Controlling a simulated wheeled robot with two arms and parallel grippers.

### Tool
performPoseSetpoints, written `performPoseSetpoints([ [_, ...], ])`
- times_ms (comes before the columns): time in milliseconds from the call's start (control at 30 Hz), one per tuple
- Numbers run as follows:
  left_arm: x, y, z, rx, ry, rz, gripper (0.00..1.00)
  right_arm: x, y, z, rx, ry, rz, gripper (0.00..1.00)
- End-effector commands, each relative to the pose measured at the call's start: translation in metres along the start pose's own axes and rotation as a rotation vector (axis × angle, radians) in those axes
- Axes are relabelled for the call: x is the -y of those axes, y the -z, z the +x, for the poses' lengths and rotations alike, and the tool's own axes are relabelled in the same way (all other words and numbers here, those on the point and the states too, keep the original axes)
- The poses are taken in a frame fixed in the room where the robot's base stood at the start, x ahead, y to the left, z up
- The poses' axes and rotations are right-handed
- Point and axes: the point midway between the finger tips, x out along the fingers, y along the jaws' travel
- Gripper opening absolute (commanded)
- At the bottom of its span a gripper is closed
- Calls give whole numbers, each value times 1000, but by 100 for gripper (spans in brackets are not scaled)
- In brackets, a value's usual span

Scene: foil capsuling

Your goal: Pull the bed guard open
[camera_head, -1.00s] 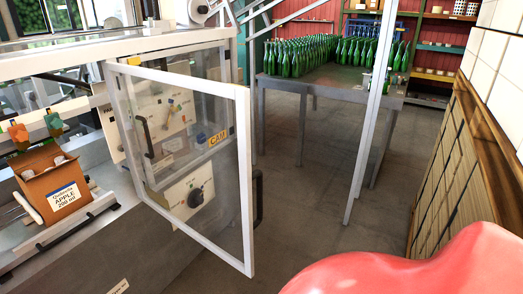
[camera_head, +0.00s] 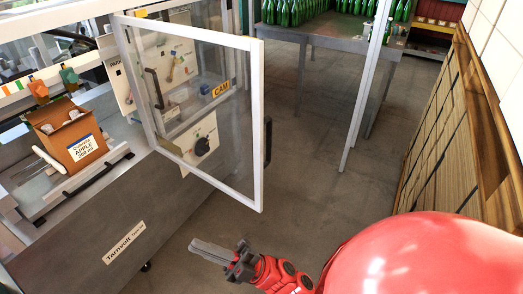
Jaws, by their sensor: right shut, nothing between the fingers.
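The guard (camera_head: 258,120) is a clear panel in a white frame on the front of the machine. It stands swung out at an angle from the machine. A black handle (camera_head: 267,145) sits at its free edge. Through the panel I see another black handle (camera_head: 154,88), a dial and a yellow CAM label; I cannot tell whether that handle is on the panel. My right gripper (camera_head: 193,247) is shut and empty, low in front of the machine, below the guard and apart from it. My left gripper is not in view.
A table (camera_head: 310,38) with many green bottles is at the back. A pale post (camera_head: 366,90) stands right of the guard.

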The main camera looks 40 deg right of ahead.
Motion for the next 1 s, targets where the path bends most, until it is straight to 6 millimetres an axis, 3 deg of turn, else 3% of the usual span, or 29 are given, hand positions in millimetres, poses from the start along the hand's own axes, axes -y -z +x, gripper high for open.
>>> performPoseSetpoints([
  [133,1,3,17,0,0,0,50,-11,-26,-1,170,145,-102,0],
  [267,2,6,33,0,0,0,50,-32,-57,-17,383,280,-231,0],
  [433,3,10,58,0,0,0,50,-100,-94,-62,753,419,-493,0],
  [600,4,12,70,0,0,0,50,-158,-98,-91,969,464,-704,0],
  [733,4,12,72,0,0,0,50,-173,-97,-97,1017,471,-762,0],
  [1000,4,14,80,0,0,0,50,-173,-114,-88,1017,475,-762,0],
])
